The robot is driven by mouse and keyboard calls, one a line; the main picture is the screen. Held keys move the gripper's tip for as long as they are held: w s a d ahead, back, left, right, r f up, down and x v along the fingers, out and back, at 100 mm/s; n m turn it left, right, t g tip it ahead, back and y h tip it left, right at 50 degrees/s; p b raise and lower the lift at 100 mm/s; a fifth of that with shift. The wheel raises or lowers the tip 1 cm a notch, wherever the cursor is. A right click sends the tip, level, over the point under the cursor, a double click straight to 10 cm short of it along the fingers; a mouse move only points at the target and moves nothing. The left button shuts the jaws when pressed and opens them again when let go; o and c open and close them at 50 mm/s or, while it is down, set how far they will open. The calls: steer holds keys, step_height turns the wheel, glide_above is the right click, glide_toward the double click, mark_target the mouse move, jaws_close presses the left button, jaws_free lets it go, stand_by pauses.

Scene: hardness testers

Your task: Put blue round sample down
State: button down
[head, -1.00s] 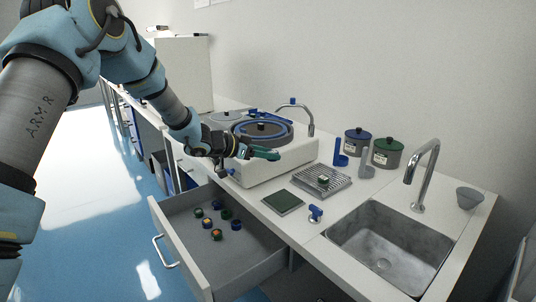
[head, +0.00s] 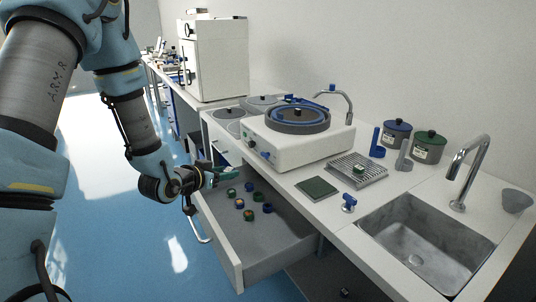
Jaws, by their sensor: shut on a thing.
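The open drawer (head: 262,262) holds several small round samples. Two look blue: one at the back (head: 249,186) and one at the right (head: 267,208). Others have green or dark rims with orange or pale tops. A green-topped sample (head: 359,169) rests on the grey grated tray (head: 374,176) on the counter.
A white polishing machine (head: 300,148) with a round blue-rimmed disc stands behind the drawer.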

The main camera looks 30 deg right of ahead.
steer(key=w+a+f+n+t+y, duration=0.2)
steer(key=w+a+f+n+y, duration=0.1)
steer(key=a, duration=0.9)
steer(key=w+a+f+n+t+y, duration=0.3)
steer(key=a+f+n+y, duration=0.2)
steer(key=a, duration=0.8)
steer(key=w+a+f+n+t+y, duration=0.2)
steer(key=w+a+f+n+y, duration=0.1)
steer(key=a, duration=1)
steer(key=shift+w+a+f+n+y, duration=0.3)
steer(key=shift+f+n+y, duration=0.2)
steer(key=shift+f+n, duration=0.35)
steer(key=shift+r, duration=0.1)
